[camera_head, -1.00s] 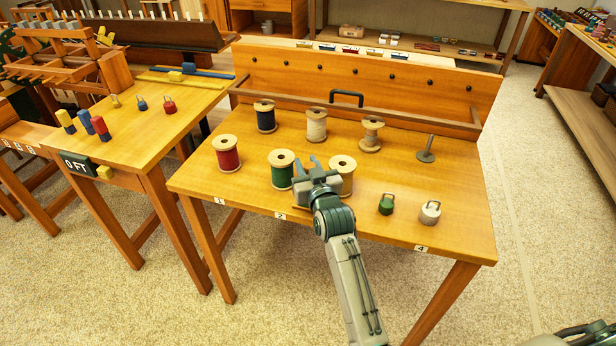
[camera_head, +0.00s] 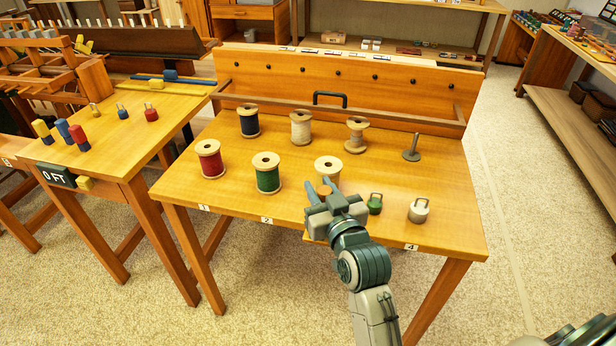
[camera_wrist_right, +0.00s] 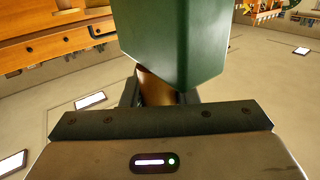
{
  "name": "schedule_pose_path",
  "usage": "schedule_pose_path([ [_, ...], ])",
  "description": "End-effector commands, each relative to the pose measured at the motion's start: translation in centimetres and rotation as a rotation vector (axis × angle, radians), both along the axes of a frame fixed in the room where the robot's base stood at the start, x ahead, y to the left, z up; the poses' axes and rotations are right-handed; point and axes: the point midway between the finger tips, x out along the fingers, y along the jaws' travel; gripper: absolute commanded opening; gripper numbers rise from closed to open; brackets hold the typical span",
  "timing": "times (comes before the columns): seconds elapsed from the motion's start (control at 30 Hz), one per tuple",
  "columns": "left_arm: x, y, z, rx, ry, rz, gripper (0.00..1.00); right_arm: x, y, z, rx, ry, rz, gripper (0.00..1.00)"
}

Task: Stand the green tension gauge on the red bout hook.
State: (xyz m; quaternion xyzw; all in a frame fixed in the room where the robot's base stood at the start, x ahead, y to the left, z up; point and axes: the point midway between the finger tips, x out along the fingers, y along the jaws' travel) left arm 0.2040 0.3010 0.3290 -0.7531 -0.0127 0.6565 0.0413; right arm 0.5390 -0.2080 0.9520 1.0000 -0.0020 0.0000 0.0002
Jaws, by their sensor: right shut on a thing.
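My right gripper (camera_head: 323,188) is shut above the front edge of the middle table. In the right wrist view it grips a brown round part, and a large green block (camera_wrist_right: 172,40), seemingly the green tension gauge, adjoins that part. On the left table stand a red piece with a loop on top (camera_head: 151,113) and a red block with a dark base (camera_head: 78,137); I cannot tell which, if either, is the red bout hook.
The middle table (camera_head: 240,205) holds several thread spools, a metal post (camera_head: 412,148), a green looped piece (camera_head: 375,203) and a whitish looped piece (camera_head: 418,210). The left table also holds yellow and blue pieces. Carpet lies open between the tables and at right.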

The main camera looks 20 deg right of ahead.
Motion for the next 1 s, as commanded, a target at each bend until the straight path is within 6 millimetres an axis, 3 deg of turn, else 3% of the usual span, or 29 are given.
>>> schedule_pose_path([
  [0.27,0.2,-0.1,0.4,0.000,-0.001,-0.001,0.53,-1.8,-0.1,-0.1,0.000,0.001,0.003,0.00],
  [0.7,-4.1,0.5,-2.9,0.000,0.015,0.006,0.53,-7.2,0.5,-6.2,-0.001,0.003,0.014,0.00],
  [1.0,-5.0,0.6,-3.6,0.000,0.016,0.006,0.53,-8.2,0.4,-7.2,0.000,-0.002,0.003,0.00],
])
